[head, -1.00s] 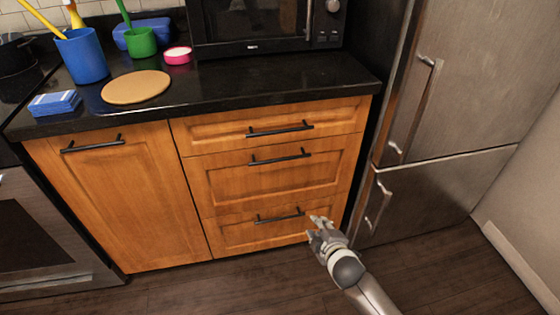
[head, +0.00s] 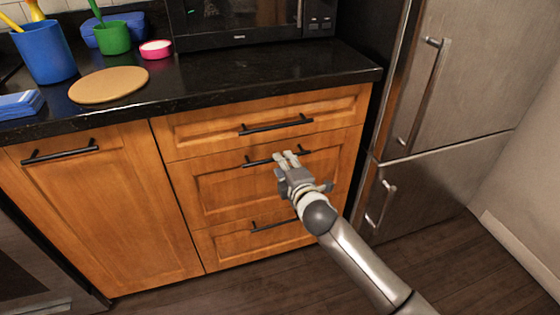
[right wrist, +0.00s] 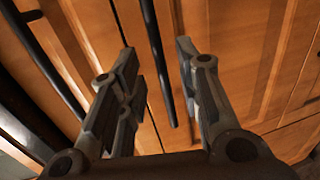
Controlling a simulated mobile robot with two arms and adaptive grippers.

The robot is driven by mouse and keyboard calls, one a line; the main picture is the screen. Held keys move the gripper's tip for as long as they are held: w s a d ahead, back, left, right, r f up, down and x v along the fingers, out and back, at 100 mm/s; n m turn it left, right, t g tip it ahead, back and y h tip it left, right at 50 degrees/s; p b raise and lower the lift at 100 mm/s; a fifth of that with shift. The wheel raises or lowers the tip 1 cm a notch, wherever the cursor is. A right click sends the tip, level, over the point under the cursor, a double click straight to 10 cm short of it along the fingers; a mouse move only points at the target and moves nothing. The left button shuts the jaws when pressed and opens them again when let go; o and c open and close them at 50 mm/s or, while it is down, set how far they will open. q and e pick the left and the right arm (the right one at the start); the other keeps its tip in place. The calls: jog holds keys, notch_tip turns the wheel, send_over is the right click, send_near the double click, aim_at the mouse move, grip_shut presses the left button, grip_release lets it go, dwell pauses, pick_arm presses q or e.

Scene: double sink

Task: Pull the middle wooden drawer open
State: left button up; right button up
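The middle wooden drawer (head: 225,195) is shut, flush with the cabinet front. Its black bar handle (head: 258,162) is partly hidden by my right gripper (head: 286,157), which is in front of it. In the right wrist view, a black bar, apparently this handle (right wrist: 157,55), runs between the two spread fingers of my right gripper (right wrist: 160,90). The fingers are open with a gap to the bar on both sides. Whether the fingertips reach past the bar is hard to tell. My left gripper is not in view.
The top drawer (head: 200,134) and bottom drawer (head: 225,245) are shut, each with a black bar handle. A wooden cabinet door (head: 110,215) is to the left, a steel fridge (head: 460,90) to the right. The dark counter (head: 220,85) overhangs above. The floor in front is clear.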

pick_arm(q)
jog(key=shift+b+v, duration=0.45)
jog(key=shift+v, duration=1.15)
pick_arm(e)
jog(key=shift+x, duration=2.15)
grip_shut()
